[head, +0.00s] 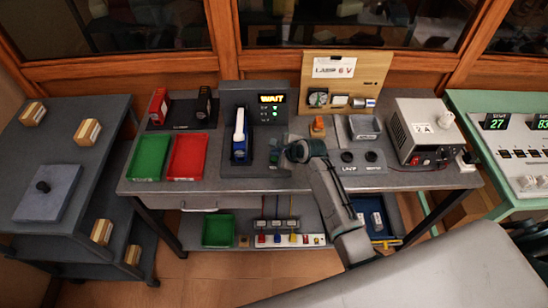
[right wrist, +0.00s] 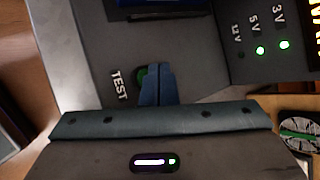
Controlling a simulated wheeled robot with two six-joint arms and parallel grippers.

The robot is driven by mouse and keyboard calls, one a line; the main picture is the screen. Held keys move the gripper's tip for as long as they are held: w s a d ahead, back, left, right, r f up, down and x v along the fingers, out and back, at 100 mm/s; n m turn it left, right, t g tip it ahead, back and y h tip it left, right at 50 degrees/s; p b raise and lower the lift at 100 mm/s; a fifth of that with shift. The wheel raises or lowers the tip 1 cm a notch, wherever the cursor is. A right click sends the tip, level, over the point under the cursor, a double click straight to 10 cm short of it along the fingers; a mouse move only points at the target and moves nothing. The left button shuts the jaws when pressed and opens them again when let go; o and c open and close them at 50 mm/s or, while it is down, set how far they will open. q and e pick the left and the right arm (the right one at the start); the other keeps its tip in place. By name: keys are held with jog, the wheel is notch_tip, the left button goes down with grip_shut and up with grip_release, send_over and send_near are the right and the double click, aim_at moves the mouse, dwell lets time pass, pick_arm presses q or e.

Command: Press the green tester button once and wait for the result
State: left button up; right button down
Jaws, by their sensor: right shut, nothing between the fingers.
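The dark grey tester (head: 237,97) stands at the back of the grey table, and its display (head: 271,98) reads WAIT. In the right wrist view the green button (right wrist: 141,76) shows beside the TEST label (right wrist: 118,86), mostly hidden by my fingertips. My right gripper (head: 273,155) is shut and empty, at the button on the tester's front base. It also shows in the right wrist view (right wrist: 155,84); I cannot tell whether it touches or presses the button. The 5V light (right wrist: 260,50) and 3V light (right wrist: 284,44) glow green; 12V looks dark. My left gripper is out of view.
A blue and white item (head: 239,135) sits in the tester's slot. Green (head: 132,160) and red (head: 205,158) trays lie to its left. A lamp board (head: 345,80) and a power supply (head: 397,130) stand to the right.

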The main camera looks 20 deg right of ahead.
notch_tip(320, 180, up, 3)
jog(key=p, duration=0.2)
jog(key=shift+f+p, duration=0.1)
jog(key=shift+p, duration=0.2)
notch_tip(320, 180, up, 2)
jog(key=shift+p, duration=0.65)
